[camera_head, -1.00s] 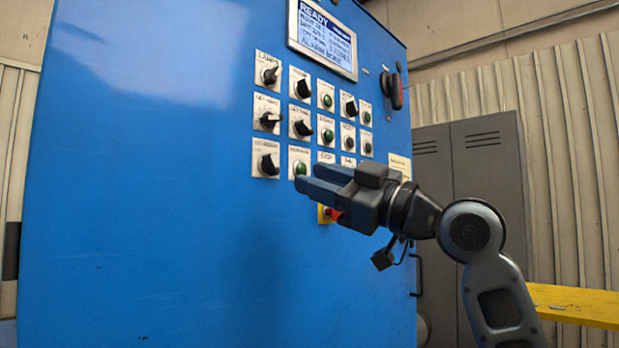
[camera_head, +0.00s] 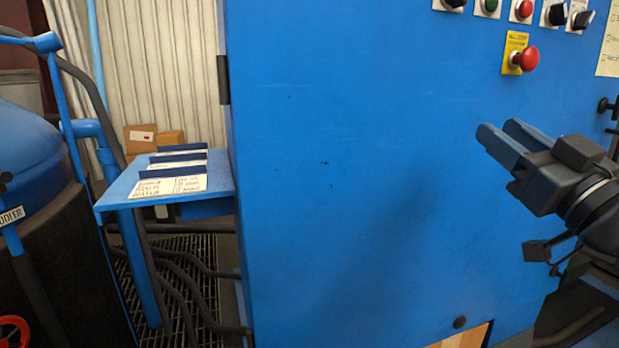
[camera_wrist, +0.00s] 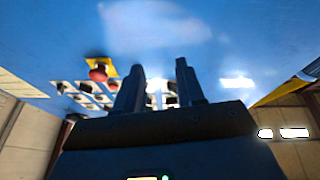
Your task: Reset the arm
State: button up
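My gripper (camera_head: 502,137) is at the right of the head view, in front of the blue cabinet (camera_head: 350,150), below and left of the red mushroom button (camera_head: 524,59). Its two fingers are apart with nothing between them. In the wrist view my gripper (camera_wrist: 158,72) also shows two separated fingers, pointing toward the cabinet's control panel. The red button on its yellow plate shows there too (camera_wrist: 98,72), left of the fingers. I cannot tell how far the fingertips are from the cabinet face.
A blue shelf (camera_head: 110,196) with labelled cards juts out left of the cabinet. A dark round vessel with a blue lid (camera_head: 22,150) stands at the far left. Hoses (camera_head: 190,285) run over a floor grating. Knobs and buttons (camera_head: 487,6) line the cabinet's top right.

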jog(key=s+a+f+m+g+h, duration=0.1)
jog(key=s+f+m+h, duration=0.25)
jog(key=f, duration=0.45)
jog(key=s+a+f+m+h, duration=0.15)
jog(key=s+f, duration=0.25)
jog(key=f, duration=0.5)
jog(key=s+a+f+m+g+h, duration=0.2)
jog(key=s+f+g, duration=0.1)
jog(key=s+f, duration=1.15)
jog(key=s+n+g, duration=0.2)
jog(key=s+g, duration=0.1)
jog(key=s, duration=1.8)
notch_tip(320, 180, up, 13)
jog(key=p, duration=1.2)
jog(key=shift+y+p, duration=0.35)
jog(key=shift+y, duration=0.05)
jog(key=shift+f, duration=0.15)
